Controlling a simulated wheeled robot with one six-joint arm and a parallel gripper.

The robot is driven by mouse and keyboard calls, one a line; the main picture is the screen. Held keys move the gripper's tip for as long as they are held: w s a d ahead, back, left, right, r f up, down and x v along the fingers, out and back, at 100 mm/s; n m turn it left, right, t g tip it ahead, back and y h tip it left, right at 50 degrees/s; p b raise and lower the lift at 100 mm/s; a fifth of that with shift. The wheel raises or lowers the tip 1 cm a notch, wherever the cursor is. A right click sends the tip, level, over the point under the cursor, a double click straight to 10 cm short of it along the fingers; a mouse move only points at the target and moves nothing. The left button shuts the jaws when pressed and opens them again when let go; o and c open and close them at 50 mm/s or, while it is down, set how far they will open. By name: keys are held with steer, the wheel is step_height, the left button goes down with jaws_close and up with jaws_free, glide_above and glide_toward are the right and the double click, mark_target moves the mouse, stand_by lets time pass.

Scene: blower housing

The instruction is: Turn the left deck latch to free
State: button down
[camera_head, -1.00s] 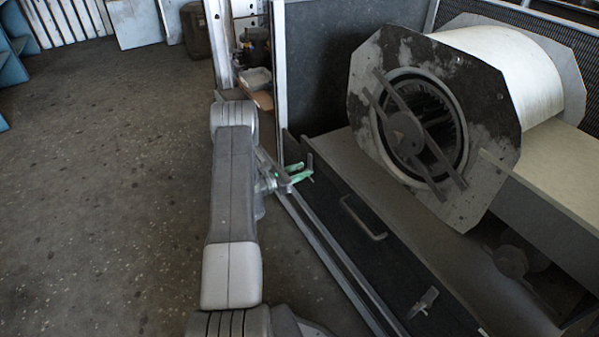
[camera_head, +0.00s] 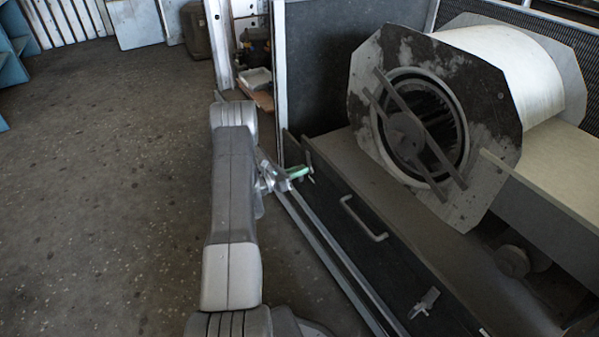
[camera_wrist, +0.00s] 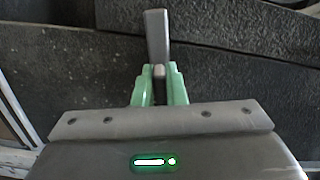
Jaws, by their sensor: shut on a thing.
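The left deck latch (camera_head: 309,168) is a small grey lever on the dark front panel, near its far left end. In the wrist view the lever (camera_wrist: 157,36) stands upright in the picture, running up from between my fingertips. My gripper (camera_head: 299,173) has green fingers and is shut on the latch. In the wrist view the fingers (camera_wrist: 159,76) close around the lever's lower part. The fingers hide the latch's pivot in part, so I cannot tell its exact setting.
A grey bar handle (camera_head: 364,219) and a second latch (camera_head: 424,303) sit further right on the dark panel (camera_head: 385,255). The blower housing (camera_head: 492,105) stands on the deck behind. Open floor (camera_head: 110,190) lies left of my arm.

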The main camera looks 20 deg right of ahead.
steer(key=n, duration=0.3)
steer(key=shift+w+f+n, duration=0.1)
steer(key=shift+w+n, duration=0.15)
steer(key=shift+n, duration=0.15)
steer(key=shift+w+f+n, duration=0.1)
steer(key=shift+f+n, duration=0.1)
steer(key=shift+n, duration=1.7)
steer(key=shift+w+f+n, duration=0.15)
steer(key=shift+f+n, duration=0.05)
steer(key=shift+n, duration=1.7)
steer(key=shift+w+f+n, duration=0.1)
steer(key=shift+f+n, duration=0.1)
steer(key=shift+n, duration=1.7)
steer(key=c, duration=1.5)
jaws_free()
steer(key=shift+a, duration=0.1)
